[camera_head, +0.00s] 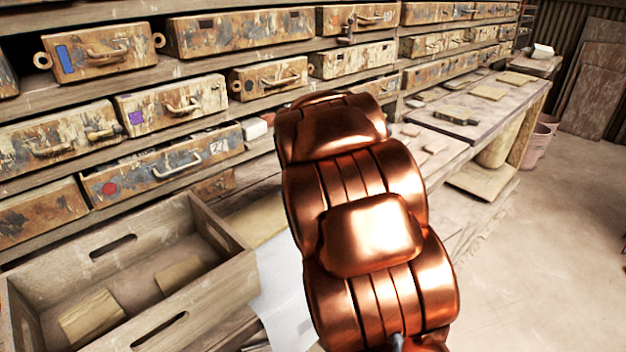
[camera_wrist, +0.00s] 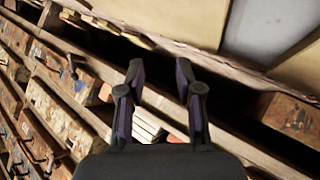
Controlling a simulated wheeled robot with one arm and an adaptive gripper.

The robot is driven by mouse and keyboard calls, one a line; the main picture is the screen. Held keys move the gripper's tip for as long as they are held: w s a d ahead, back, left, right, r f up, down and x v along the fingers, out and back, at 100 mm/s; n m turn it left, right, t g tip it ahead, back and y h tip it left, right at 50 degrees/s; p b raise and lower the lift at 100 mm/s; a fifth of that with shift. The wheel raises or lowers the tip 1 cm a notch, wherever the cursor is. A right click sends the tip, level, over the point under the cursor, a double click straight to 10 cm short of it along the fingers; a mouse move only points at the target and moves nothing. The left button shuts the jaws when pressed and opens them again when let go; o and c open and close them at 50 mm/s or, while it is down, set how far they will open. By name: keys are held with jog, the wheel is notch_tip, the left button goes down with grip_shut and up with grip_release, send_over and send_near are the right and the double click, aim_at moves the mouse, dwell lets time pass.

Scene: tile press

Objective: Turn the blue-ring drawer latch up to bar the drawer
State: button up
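A small dark fitting that may be the latch (camera_head: 346,32) stands out from the drawer fronts at the upper middle of the head view. A similar fitting (camera_wrist: 72,68) shows left of my gripper in the wrist view; I cannot tell if it is the same one. My gripper (camera_wrist: 160,75) is open, with nothing between its fingers, apart from that fitting. In the head view my copper arm hides the gripper and part of the drawer rack.
Rows of worn drawers fill the rack, among them a blue-marked drawer (camera_head: 104,50) and a red-dot drawer (camera_head: 160,165). A wooden crate (camera_head: 222,232) with tiles stands front left. A workbench (camera_head: 480,105) runs along the right. Floor (camera_head: 545,240) is clear at right.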

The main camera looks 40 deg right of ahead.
jog(key=shift+s+a+f+g+y, duration=0.2)
jog(key=shift+s+a, duration=0.2)
jog(key=shift+a, duration=0.3)
jog(key=shift+s+a+f+g+y, duration=0.1)
jog(key=shift+s+a+g, duration=0.2)
jog(key=shift+a, duration=0.35)
